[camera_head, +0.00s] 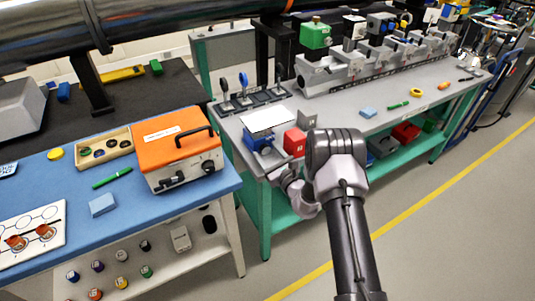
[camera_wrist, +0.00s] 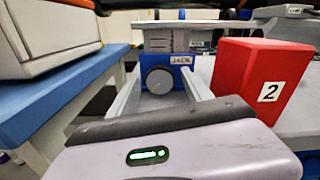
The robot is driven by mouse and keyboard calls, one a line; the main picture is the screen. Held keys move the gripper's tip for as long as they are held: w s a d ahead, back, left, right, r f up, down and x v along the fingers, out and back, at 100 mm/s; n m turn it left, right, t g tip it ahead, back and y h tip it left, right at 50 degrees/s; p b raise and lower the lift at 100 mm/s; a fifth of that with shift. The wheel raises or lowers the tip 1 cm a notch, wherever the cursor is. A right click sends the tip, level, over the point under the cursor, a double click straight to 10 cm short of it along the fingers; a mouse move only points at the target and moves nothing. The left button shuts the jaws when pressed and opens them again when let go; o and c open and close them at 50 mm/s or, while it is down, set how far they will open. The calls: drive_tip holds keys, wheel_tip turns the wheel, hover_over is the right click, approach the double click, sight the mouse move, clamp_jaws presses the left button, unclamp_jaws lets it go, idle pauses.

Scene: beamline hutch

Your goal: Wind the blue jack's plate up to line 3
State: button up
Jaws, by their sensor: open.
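The blue jack (camera_head: 255,141) stands at the near left corner of the grey bench under a pale flat plate (camera_head: 266,120). In the wrist view the jack (camera_wrist: 179,62) shows its "JACK" label, a round grey knob (camera_wrist: 158,81) on its front, and the plate (camera_wrist: 182,25) above it. A small marked scale (camera_wrist: 181,41) hangs below the plate; its lines are too small to read. My gripper (camera_wrist: 161,84) is open, with one finger on each side of the knob; I cannot tell whether they touch it. In the head view my arm hides the fingertips.
A red block (camera_wrist: 262,82) marked 2 stands close right of the jack. An orange-topped case (camera_head: 178,142) sits on the blue table (camera_head: 135,200) to the left. Upright posts (camera_head: 244,88) and a rail assembly (camera_head: 365,65) stand behind. A light-blue block (camera_head: 368,112) lies further right.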

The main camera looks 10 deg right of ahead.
drive_tip(key=shift+c, duration=0.5)
clamp_jaws()
drive_tip(key=m, duration=0.3)
drive_tip(key=shift+p, duration=0.35)
drive_tip(key=shift+o, duration=0.5)
unclamp_jaws()
drive_tip(key=shift+s, duration=0.1)
